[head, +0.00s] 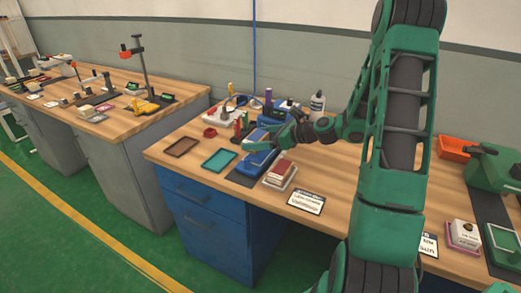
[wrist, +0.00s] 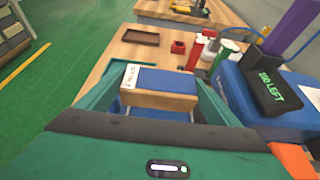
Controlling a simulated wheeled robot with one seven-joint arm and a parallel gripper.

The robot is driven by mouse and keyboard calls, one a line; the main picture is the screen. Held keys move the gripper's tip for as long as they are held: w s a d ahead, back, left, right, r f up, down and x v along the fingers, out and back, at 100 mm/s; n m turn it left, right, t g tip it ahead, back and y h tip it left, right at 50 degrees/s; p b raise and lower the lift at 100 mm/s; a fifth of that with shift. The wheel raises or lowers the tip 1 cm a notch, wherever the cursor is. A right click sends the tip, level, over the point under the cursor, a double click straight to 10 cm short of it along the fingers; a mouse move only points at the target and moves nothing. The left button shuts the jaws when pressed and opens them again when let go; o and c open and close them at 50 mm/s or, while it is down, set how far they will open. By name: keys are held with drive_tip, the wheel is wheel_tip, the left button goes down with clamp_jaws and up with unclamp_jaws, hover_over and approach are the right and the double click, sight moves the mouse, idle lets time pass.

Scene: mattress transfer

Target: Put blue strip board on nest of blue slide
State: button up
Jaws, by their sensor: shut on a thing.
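A wooden block with a blue top and a white end label, the blue strip board (wrist: 164,80), is between the two green fingers of my gripper (wrist: 160,100) in the wrist view. My gripper is shut on it. In the head view my gripper (head: 257,147) is low over the blue slide (head: 254,165), which sits on a dark strip at the bench front. In the wrist view a blue surface (wrist: 150,115) shows just below the board. The nest is hidden by the board and fingers, so I cannot tell whether the board touches it.
A teal tray (head: 219,160) and a brown tray (head: 181,147) lie to the left. A tray with red and white blocks (head: 280,174) is close on the right. Bottles and a blue device with a dark display (wrist: 272,92) stand near. A sign (head: 306,201) lies in front.

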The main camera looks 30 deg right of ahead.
sight(262, 155)
drive_tip(key=shift+d+f, duration=0.6)
drive_tip(key=shift+d, duration=0.1)
drive_tip(key=shift+f, duration=1.85)
drive_tip(key=o, duration=1)
drive_tip(key=v, duration=1.2)
